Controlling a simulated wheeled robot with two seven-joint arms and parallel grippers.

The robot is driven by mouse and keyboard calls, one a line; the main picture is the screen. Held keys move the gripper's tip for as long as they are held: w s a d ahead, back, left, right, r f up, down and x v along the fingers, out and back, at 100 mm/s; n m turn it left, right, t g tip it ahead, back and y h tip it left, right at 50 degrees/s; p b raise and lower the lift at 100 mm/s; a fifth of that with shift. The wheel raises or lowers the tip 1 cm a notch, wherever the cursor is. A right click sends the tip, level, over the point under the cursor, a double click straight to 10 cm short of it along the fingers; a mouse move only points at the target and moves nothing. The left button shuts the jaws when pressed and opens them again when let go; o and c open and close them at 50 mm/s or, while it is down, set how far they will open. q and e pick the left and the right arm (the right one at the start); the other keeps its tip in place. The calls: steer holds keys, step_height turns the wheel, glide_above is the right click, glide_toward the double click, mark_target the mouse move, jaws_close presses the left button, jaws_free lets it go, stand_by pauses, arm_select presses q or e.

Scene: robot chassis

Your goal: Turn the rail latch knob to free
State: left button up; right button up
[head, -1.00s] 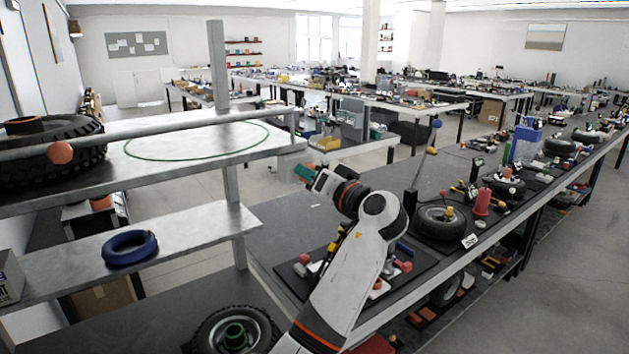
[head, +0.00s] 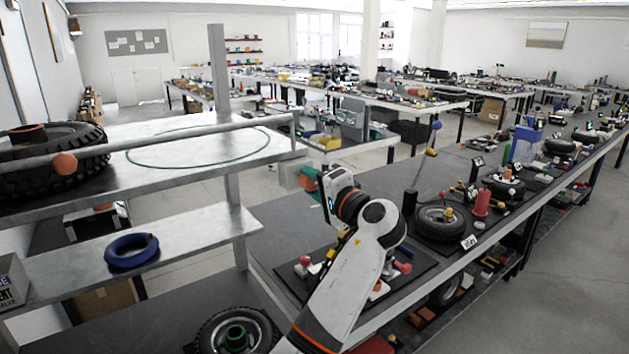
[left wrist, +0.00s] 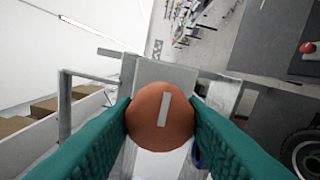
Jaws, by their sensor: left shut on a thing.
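The round orange knob (left wrist: 160,116) fills the middle of the left wrist view, with a pale bar mark on its face that stands nearly upright, leaning slightly. A light grey block (left wrist: 165,72) lies behind it. My left gripper (left wrist: 160,125) has its teal fingers shut on the knob, one on each side. My right gripper is not in view.
A grey rail (head: 190,136) runs along the upper shelf, with another orange ball (head: 65,163) at its left. A blue ring (head: 131,252) lies on the lower shelf. An upright post (head: 218,70) rises behind. The bench at right holds tyres and parts.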

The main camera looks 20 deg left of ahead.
arm_select(q)
steer(key=shift+a+r, duration=0.1)
steer(key=shift+r, duration=0.15)
stand_by(0.3)
steer(key=o, duration=0.8)
steer(key=shift+o, duration=0.9)
steer(key=shift+a+f, duration=0.1)
steer(key=shift+w+a+f, duration=0.1)
